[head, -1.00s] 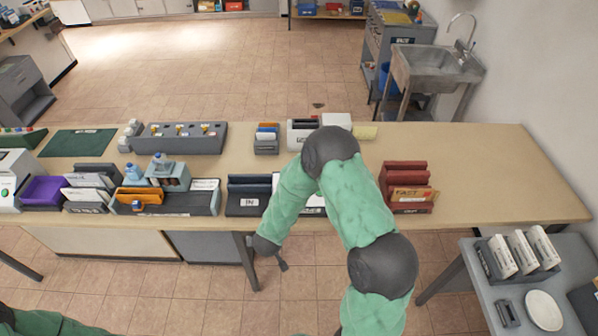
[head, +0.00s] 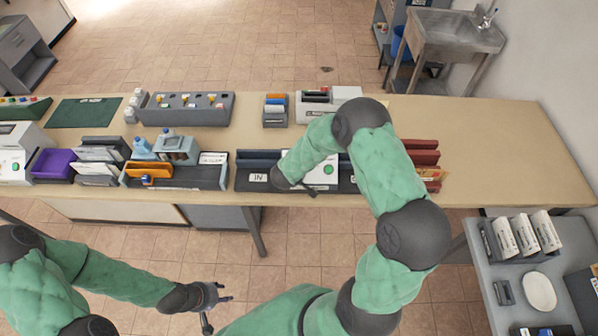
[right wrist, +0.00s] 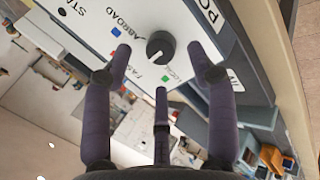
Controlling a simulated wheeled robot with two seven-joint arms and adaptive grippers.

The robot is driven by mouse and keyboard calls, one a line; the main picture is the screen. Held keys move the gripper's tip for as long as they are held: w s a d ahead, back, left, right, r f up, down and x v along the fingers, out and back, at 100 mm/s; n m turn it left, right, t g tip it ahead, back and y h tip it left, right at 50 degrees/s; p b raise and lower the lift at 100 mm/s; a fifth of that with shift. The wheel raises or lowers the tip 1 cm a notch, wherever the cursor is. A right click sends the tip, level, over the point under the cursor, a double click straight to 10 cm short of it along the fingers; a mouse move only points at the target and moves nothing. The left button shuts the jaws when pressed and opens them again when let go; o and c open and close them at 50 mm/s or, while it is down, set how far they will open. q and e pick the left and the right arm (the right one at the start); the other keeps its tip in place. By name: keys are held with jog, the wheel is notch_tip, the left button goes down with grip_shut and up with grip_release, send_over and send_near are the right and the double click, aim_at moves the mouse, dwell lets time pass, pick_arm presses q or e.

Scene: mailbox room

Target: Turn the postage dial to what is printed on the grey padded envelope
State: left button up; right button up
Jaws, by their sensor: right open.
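The postage dial (right wrist: 160,45) is a black knob with a white pointer mark on a white panel (right wrist: 98,22) in the right wrist view. The panel bears the words ABROAD and FAST and small coloured squares. The pointer slants to the lower left of the picture. My right gripper (right wrist: 167,64) is open, its fingertips spread on either side of the knob's near side; I cannot tell whether they touch it. My left gripper (head: 212,305) looks open and empty, in front of the table. I cannot make out the grey padded envelope.
The long table (head: 500,150) holds a dark IN tray (head: 258,178), red sorters (head: 425,155), a purple bin (head: 52,163) and a grey key box (head: 187,108). A grey side table (head: 515,285) with white boxes stands at right. The table's right end is clear.

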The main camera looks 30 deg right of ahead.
jog(key=shift+x, duration=2)
jog(key=c, duration=1.1)
